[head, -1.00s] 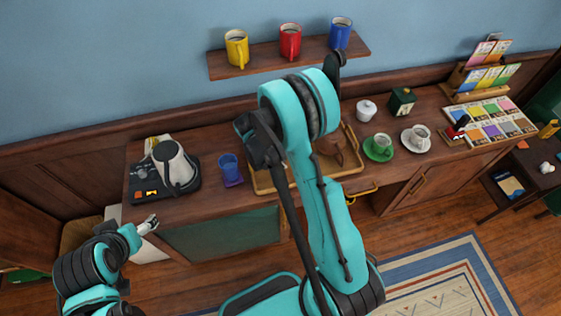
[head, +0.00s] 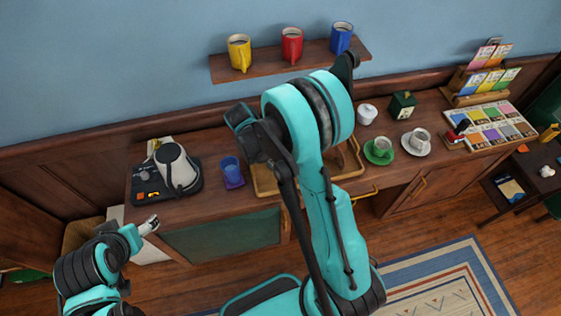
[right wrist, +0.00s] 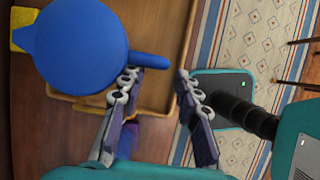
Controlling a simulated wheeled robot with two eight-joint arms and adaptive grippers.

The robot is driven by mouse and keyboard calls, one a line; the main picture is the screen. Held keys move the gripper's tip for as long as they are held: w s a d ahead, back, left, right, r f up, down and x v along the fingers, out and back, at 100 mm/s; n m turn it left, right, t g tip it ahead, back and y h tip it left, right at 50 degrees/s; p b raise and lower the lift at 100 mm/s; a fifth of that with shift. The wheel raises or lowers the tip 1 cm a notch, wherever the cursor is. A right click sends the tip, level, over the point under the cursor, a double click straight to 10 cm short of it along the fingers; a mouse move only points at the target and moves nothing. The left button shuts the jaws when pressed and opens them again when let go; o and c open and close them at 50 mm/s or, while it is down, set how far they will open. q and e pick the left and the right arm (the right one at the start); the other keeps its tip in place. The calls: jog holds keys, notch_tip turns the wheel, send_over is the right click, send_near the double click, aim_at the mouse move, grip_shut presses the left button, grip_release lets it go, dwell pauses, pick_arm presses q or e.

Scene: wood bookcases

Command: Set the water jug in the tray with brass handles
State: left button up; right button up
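A blue round jug (right wrist: 80,45) shows large in the right wrist view, seen from above, with its handle (right wrist: 150,62) pointing towards my fingertips. My right gripper (right wrist: 156,74) is open, and the handle's end lies just ahead of the gap between its fingers; no grip on it shows. In the head view my right arm hides the jug and this gripper. The wooden tray (head: 260,184) lies on the counter, largely behind my arm; part of it shows below the jug in the wrist view (right wrist: 166,28). My left gripper (head: 148,226) hangs left, before the counter, its fingers too small to read.
A kettle (head: 177,168) on a dark base and a blue cup (head: 230,168) on a purple coaster stand left of the tray. A green cup (head: 380,148), a white cup (head: 420,138) and a white lidded pot (head: 367,113) stand right. Several mugs sit on the wall shelf (head: 265,64).

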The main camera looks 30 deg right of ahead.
jog(key=s+a+r+m+t+y, duration=0.1)
jog(key=s+a+r+m+t, duration=0.15)
jog(key=r, duration=0.55)
jog(key=s+a+r+m+t+y, duration=0.1)
jog(key=s+a+r+m, duration=0.2)
jog(key=r, duration=0.4)
jog(key=s+a+r+m+t+y, duration=0.1)
jog(key=s+r+m+t+y, duration=0.1)
jog(key=s+m, duration=0.6)
jog(key=r+m+t, duration=0.1)
jog(key=t, duration=0.1)
jog(key=shift+a+r+m+t+p, duration=0.35)
jog(key=shift+a+r, duration=0.05)
jog(key=shift+s, duration=0.1)
notch_tip(320, 180, down, 14)
jog(key=b, duration=1.4)
jog(key=shift+f, duration=0.1)
